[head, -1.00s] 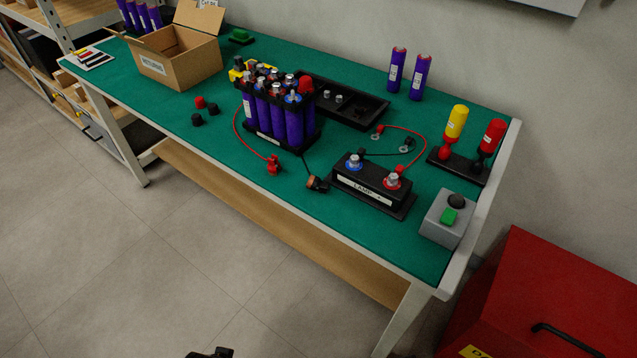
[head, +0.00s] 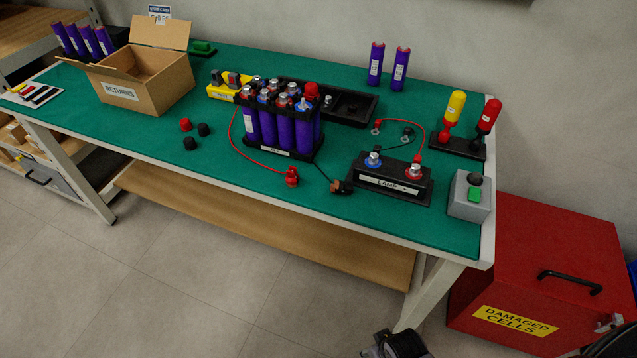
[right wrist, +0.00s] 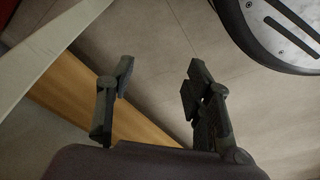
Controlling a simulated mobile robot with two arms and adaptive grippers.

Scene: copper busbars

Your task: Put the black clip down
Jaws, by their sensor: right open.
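The black clip (head: 340,187) lies on the green mat near its front edge, between the battery pack (head: 284,128) and the lamp block (head: 390,180). It has a copper-coloured part and a black lead running back toward the pack. No gripper touches it. My right gripper (right wrist: 155,82) is open in the right wrist view, with nothing between its fingers and the floor and shelf beneath. A dark part of my arm shows at the bottom of the head view, below the table's front edge. My left gripper is not in view.
A red clip (head: 291,177) on a red lead lies left of the black one. Red and black caps (head: 189,143) lie on the mat near the returns box (head: 139,82). A grey button box (head: 469,195) stands at the right end. A red damaged-cells bin (head: 560,270) is beside the table.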

